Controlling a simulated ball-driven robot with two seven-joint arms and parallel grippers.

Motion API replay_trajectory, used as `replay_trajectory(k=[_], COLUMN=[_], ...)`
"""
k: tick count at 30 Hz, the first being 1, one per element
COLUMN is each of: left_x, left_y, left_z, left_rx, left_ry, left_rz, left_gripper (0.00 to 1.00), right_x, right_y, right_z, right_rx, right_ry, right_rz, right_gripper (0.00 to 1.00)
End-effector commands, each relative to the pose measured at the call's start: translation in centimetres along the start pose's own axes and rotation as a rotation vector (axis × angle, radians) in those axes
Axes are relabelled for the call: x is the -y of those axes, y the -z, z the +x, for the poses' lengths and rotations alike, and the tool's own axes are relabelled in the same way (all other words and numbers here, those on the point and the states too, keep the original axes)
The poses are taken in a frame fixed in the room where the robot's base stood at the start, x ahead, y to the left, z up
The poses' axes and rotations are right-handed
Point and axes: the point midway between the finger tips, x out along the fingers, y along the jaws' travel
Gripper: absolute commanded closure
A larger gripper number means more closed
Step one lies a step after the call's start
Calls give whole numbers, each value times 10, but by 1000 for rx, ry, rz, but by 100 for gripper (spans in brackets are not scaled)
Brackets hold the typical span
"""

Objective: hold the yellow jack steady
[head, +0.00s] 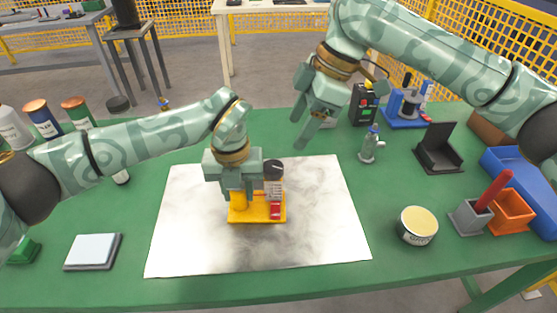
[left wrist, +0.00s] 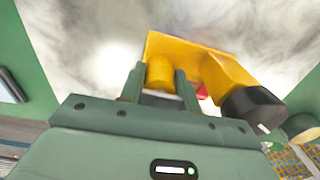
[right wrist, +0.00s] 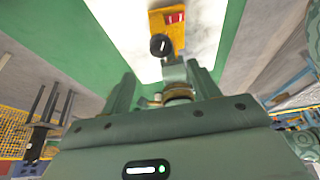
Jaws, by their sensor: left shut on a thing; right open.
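The yellow jack (head: 258,211) stands on a pale metal sheet (head: 190,235) near the middle of the green table. It has a yellow base, a red part at its front right and a dark round knob. My left gripper (head: 238,195) is shut on the jack's yellow cylindrical post; its two fingers show on either side of the post in the left wrist view (left wrist: 160,78). My right gripper (head: 318,118) is open and empty, above the table behind and right of the jack. The jack also shows in the right wrist view (right wrist: 168,22), beyond the right fingers.
A small grey-green bottle (head: 371,146), a black open box (head: 437,150) and a round tin (head: 417,226) stand right of the sheet. Orange and blue bins (head: 512,212) are at far right. A pale pad (head: 92,250) and several cans (head: 42,118) are at left.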

Motion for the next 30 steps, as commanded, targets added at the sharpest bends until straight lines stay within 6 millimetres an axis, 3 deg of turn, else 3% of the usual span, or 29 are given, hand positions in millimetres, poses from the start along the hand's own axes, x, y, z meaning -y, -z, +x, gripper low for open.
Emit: replay_trajectory(k=[9, 13, 18, 26, 30], left_x=[0, 0, 0, 0, 0], left_y=[0, 0, 0, 0, 0], left_z=[-1, -1, -1, -1, -1], left_rx=[2, 2, 2, 2, 1], left_ry=[1, 1, 1, 1, 1], left_rz=[0, 0, 0, 0, 0], left_gripper=[100, 100, 100, 100, 100], right_x=[1, 0, 0, 0, 0], right_y=[0, 0, 1, 0, 0], right_z=[69, 90, 104, 106, 106], right_rx=[-2, -2, -2, -2, -2], right_ry=[3, 1, 0, -1, -1], right_rz=[-1, 0, -2, -2, -2], right_gripper=[39, 39, 39, 39, 72])
